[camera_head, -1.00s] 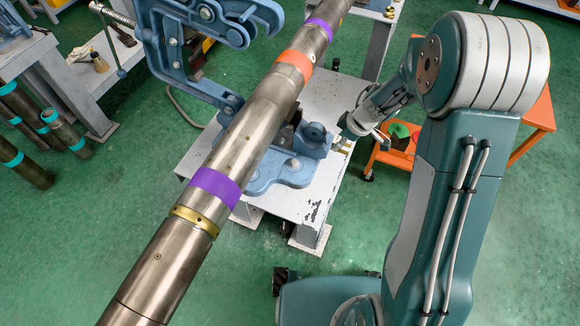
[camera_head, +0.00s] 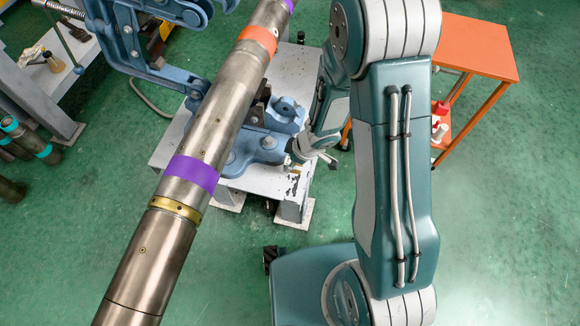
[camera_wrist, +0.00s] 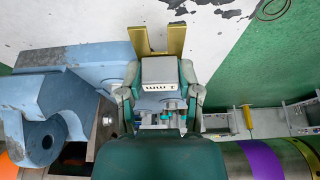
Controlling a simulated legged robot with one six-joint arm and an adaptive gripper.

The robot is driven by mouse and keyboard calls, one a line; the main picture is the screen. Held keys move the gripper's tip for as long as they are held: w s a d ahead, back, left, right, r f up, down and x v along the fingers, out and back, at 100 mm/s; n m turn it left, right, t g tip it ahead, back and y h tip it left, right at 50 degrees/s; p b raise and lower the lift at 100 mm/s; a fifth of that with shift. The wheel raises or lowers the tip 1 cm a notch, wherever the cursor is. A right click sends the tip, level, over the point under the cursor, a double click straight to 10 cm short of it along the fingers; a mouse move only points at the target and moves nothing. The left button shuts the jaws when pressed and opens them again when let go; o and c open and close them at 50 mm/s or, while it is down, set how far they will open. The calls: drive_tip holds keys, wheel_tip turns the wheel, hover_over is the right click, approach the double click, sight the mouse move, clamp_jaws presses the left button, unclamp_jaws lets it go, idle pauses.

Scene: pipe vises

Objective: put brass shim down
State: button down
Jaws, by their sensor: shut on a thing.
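The brass shim (camera_wrist: 157,42) is a gold, two-pronged piece on a grey block with dark lettering. In the wrist view my gripper (camera_wrist: 159,74) is shut on it, with a finger on each side of the block. The prongs point away from me, over the white, chipped top of the stand (camera_wrist: 85,22). I cannot tell whether the shim touches that top. In the head view my gripper (camera_head: 298,152) is at the right edge of the stand (camera_head: 270,183), right of the blue vise base. The shim is too small to make out there.
A long steel pipe (camera_head: 216,120) with purple and orange bands runs diagonally through the blue vise (camera_head: 126,38), left of my gripper. An orange cart (camera_head: 476,48) with red and white items stands at the right. Green floor is open at the lower right.

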drive_tip(key=shift+s+a+f, duration=0.1)
drive_tip(key=shift+s+f, duration=0.15)
drive_tip(key=shift+f, duration=0.1)
drive_tip(key=shift+w+f, duration=0.1)
drive_tip(key=shift+f, duration=1.3)
drive_tip(key=shift+c, duration=1.5)
unclamp_jaws()
